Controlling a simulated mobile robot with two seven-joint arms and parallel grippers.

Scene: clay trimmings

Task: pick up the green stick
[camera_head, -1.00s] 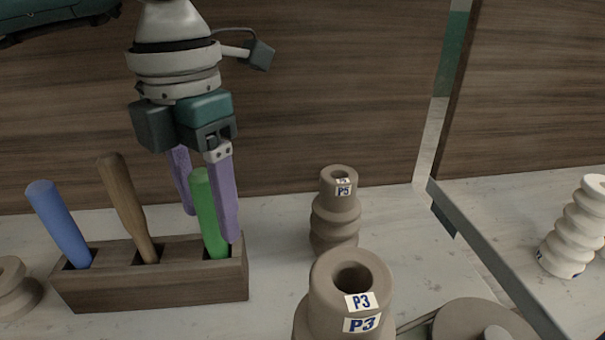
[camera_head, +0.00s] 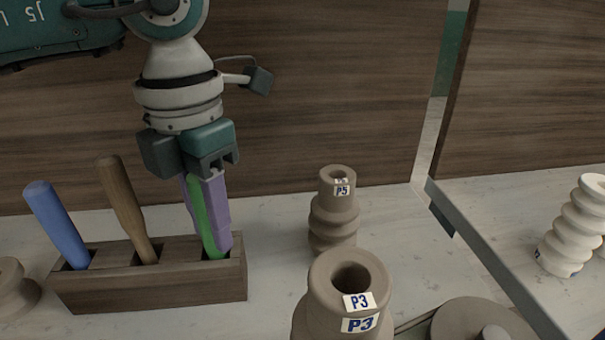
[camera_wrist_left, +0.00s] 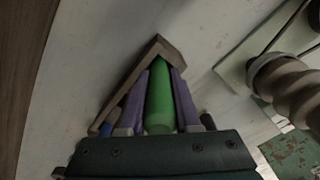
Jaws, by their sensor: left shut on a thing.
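The green stick (camera_head: 205,222) stands in the right-hand slot of a wooden holder (camera_head: 160,285), tilted a little, with its lower end inside the slot. My left gripper (camera_head: 214,228) points down over it, its purple fingers shut on the stick from both sides. In the left wrist view the green stick (camera_wrist_left: 160,98) lies between the two purple fingers (camera_wrist_left: 158,100), and the holder's edge (camera_wrist_left: 165,47) shows beyond. My right gripper is not in view.
A blue stick (camera_head: 57,226) and a brown wooden stick (camera_head: 128,210) stand in the holder's other slots. Clay pieces labelled P5 (camera_head: 334,215) and P3 (camera_head: 346,298) stand to the right. A white ribbed piece (camera_head: 572,228) is far right. A wooden panel (camera_head: 330,90) rises behind.

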